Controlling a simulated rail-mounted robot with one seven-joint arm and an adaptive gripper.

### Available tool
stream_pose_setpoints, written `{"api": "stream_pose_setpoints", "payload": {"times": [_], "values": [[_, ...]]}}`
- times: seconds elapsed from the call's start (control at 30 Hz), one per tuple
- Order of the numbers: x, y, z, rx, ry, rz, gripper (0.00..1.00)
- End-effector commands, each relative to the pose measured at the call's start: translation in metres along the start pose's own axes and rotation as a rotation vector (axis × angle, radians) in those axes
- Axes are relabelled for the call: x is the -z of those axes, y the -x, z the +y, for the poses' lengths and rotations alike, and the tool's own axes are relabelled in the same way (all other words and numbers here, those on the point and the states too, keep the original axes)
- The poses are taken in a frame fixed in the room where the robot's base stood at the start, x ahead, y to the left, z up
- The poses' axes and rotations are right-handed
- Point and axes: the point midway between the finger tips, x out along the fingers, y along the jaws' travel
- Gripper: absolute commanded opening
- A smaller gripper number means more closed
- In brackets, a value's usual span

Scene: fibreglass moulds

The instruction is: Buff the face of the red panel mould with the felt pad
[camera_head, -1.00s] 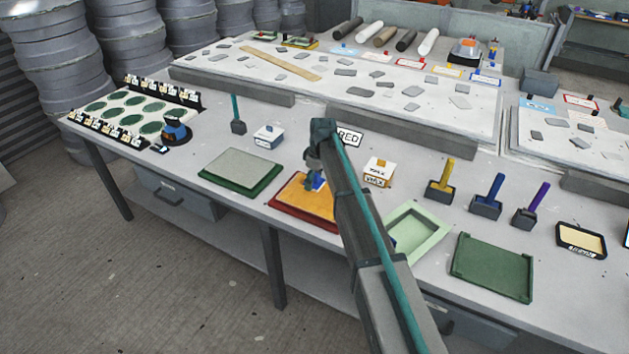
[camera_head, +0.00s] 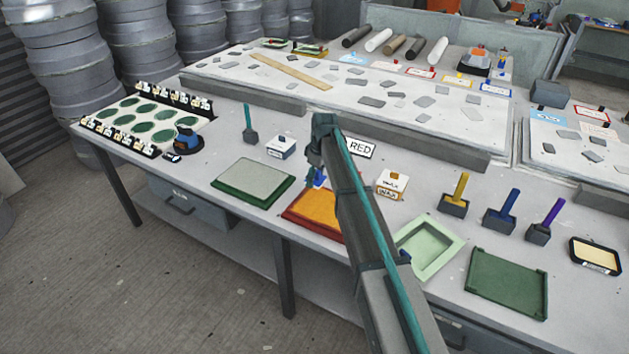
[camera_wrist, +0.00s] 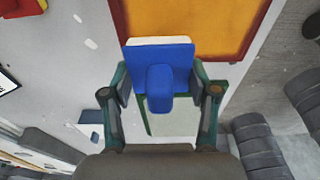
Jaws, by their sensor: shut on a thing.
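The red panel mould (camera_head: 317,210) lies flat on the bench, with an orange-yellow face inside a dark red rim. It also fills the top of the wrist view (camera_wrist: 190,28). My gripper (camera_wrist: 160,90) is shut on the blue handle of the felt pad (camera_wrist: 160,58); a pale felt edge shows at the pad's far side. In the head view my gripper (camera_head: 317,180) is at the mould's far edge, and my arm hides the mould's right part. I cannot tell whether the felt touches the face.
A green mould with a grey face (camera_head: 253,182) lies left of the red one. A wax box (camera_head: 391,184), a RED sign (camera_head: 361,148), a pale green frame (camera_head: 430,246) and a dark green tray (camera_head: 507,284) are nearby. Upright-handled tools, including a yellow one (camera_head: 456,200), stand right.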

Motion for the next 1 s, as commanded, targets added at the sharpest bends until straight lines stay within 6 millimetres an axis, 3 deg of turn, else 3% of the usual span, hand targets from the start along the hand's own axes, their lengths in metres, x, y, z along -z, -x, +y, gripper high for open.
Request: {"api": "stream_pose_setpoints", "payload": {"times": [0.33, 1.0], "values": [[0.003, 0.031, 0.001, -0.001, -0.002, 0.0, 0.27], [0.003, 0.03, 0.001, 0.0, -0.002, 0.0, 0.27]]}}
